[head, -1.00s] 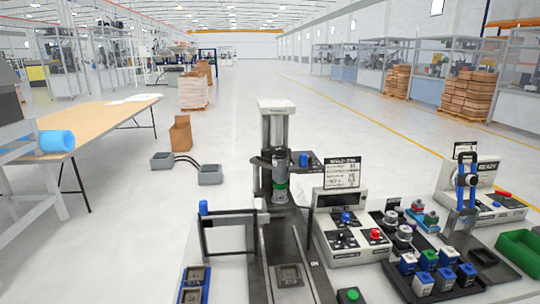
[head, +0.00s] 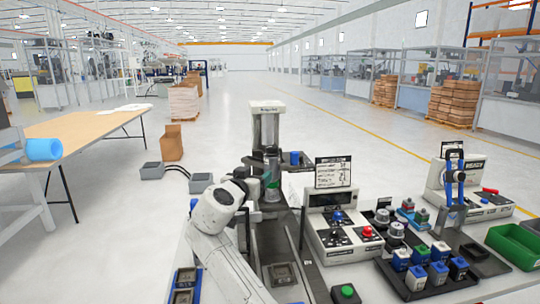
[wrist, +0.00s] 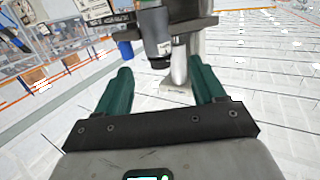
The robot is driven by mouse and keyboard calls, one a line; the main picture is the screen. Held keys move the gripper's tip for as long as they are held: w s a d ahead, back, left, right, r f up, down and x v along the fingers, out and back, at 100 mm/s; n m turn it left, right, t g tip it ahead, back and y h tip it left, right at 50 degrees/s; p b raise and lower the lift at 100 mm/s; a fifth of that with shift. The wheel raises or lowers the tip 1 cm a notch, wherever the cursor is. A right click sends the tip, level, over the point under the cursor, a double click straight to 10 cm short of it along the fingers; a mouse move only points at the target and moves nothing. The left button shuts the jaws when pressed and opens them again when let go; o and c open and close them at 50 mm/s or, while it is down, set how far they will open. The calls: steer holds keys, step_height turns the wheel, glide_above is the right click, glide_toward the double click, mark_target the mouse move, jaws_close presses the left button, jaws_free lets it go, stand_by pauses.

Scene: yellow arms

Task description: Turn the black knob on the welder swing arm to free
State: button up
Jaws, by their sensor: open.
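The white welder column (head: 266,122) stands at center in the head view. No black knob on the swing arm can be picked out clearly. My gripper (wrist: 158,64) is open and empty in the wrist view, its two green fingers spread apart. The dark welder head (wrist: 155,30) hangs beyond and between the fingertips, apparently untouched. The blue cylinder (wrist: 125,48) shows just left of it. In the head view my white arm and wrist cover part of the welder front.
A control box with black knobs, blue and red buttons (head: 340,240) stands right of the welder. A tan table (head: 85,133) stands left.

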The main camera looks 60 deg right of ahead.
mark_target(270, 151)
steer(key=shift+m+g+h, duration=0.3)
steer(key=shift+m+h, duration=0.1)
steer(key=shift+h, duration=0.2)
steer(key=d+r+p, duration=0.1)
steer(key=d, duration=0.2)
steer(key=w+d+r, duration=0.1)
steer(key=d, duration=0.3)
steer(key=w+d+r+p, duration=0.1)
steer(key=d, duration=0.2)
steer(key=shift+d+r+p, duration=0.25)
steer(key=shift+r+p, duration=0.1)
steer(key=shift+r, duration=0.05)
steer(key=shift+w+d+f, duration=0.1)
steer(key=shift+d, duration=0.8)
steer(key=shift+c, duration=0.4)
steer(key=c, duration=1)
